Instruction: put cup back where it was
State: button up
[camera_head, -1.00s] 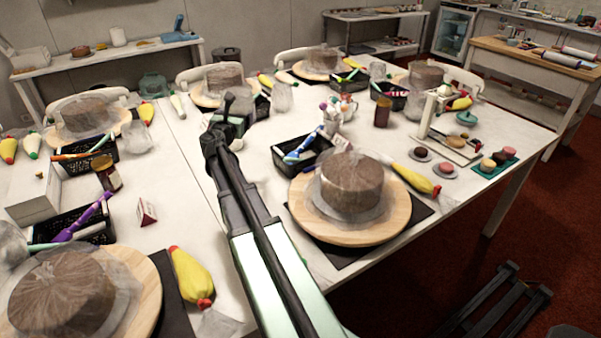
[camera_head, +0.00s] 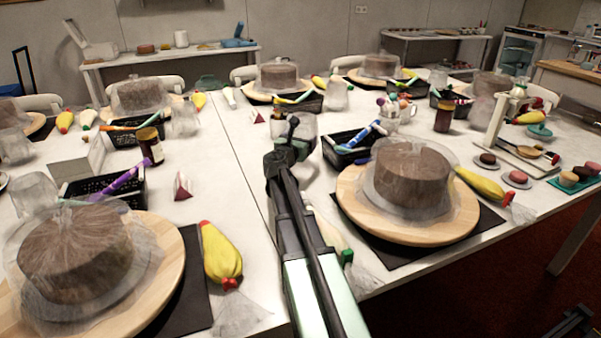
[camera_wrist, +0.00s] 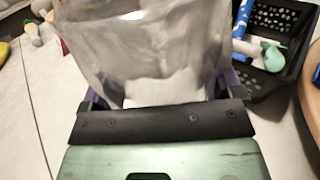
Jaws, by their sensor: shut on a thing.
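A clear, see-through cup (camera_wrist: 145,50) fills the upper middle of the wrist view, upright or nearly so. My gripper (camera_wrist: 165,95) is shut on it, with a finger at each side. In the head view my gripper (camera_head: 291,150) holds the cup (camera_head: 303,126) over the white table, left of a black basket (camera_head: 343,160). My wrist hides much of the cup there. I cannot tell whether its base touches the table.
A wrapped cake (camera_head: 410,178) on a wooden turntable (camera_head: 362,212) stands right of my arm. Another wrapped cake (camera_head: 75,250) is at front left, beside a yellow piping bag (camera_head: 221,255). Another clear cup (camera_head: 338,96) stands behind the basket. Bare tabletop (camera_head: 225,185) lies left of my gripper.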

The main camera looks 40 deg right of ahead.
jog(key=shift+f, duration=0.15)
notch_tip(320, 180, down, 5)
jog(key=b, duration=0.4)
jog(key=shift+r, duration=0.5)
jog(key=shift+f, duration=0.25)
jog(key=o, duration=0.9)
jog(key=shift+r, duration=0.1)
jog(key=shift+c, duration=0.2)
jog(key=shift+r, duration=0.1)
jog(key=shift+s+a+r, duration=0.1)
jog(key=shift+a, duration=0.05)
jog(key=v, duration=1.1)
jog(key=shift+s+a, duration=0.2)
jog(key=shift+a, duration=0.1)
